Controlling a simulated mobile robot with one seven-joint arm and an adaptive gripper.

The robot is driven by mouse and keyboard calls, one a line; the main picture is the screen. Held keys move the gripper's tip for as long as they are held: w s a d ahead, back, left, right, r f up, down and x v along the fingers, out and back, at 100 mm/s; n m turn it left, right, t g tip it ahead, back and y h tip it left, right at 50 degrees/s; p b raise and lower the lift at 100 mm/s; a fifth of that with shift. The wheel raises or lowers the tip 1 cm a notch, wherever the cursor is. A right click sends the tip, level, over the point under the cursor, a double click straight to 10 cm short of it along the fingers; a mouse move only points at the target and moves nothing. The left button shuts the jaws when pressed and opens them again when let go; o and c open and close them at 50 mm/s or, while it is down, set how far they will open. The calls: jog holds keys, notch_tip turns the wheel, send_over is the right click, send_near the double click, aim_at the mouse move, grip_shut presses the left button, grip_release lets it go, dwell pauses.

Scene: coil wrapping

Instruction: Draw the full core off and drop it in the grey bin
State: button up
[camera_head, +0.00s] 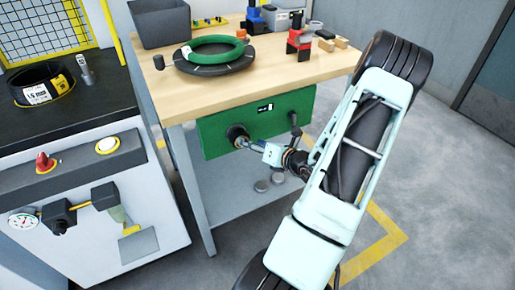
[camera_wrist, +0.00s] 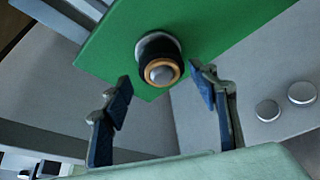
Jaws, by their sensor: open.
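A short dark core with a copper-coloured ring (camera_wrist: 160,62) sits on a spindle with a rounded silver tip, on the green panel (camera_wrist: 215,35) in the wrist view. In the head view the dark core (camera_head: 237,134) stands out from the left part of the green panel (camera_head: 285,118) at the table front. My gripper (camera_wrist: 164,86) is open and empty, its blue-padded fingers either side of the core's line and short of it. In the head view my gripper (camera_head: 256,146) is right of the core. The grey bin (camera_head: 161,24) stands on the table's back left corner.
A green ring (camera_head: 209,50) lies on a black disc on the wooden table (camera_head: 180,92). Red and black tooling (camera_head: 299,42) stands to its right. A dark handle (camera_head: 295,130) projects from the panel's right side. Round silver pieces (camera_wrist: 302,93) lie on the lower shelf.

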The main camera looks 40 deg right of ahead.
jog(key=b+x, duration=0.1)
jog(key=x, duration=0.6)
jog(key=shift+b, duration=0.35)
jog(key=shift+c, duration=0.5)
jog(key=c, duration=1.3)
jog(key=shift+s+a+p, duration=0.3)
jog(key=shift+s+a, duration=0.05)
jog(key=shift+s, duration=1.05)
jog(key=shift+s+a+p, duration=0.3)
jog(key=shift+s, duration=1.1)
jog(key=shift+s+a+p, duration=0.3)
jog(key=shift+s+a, duration=0.05)
jog(key=shift+s, duration=1.05)
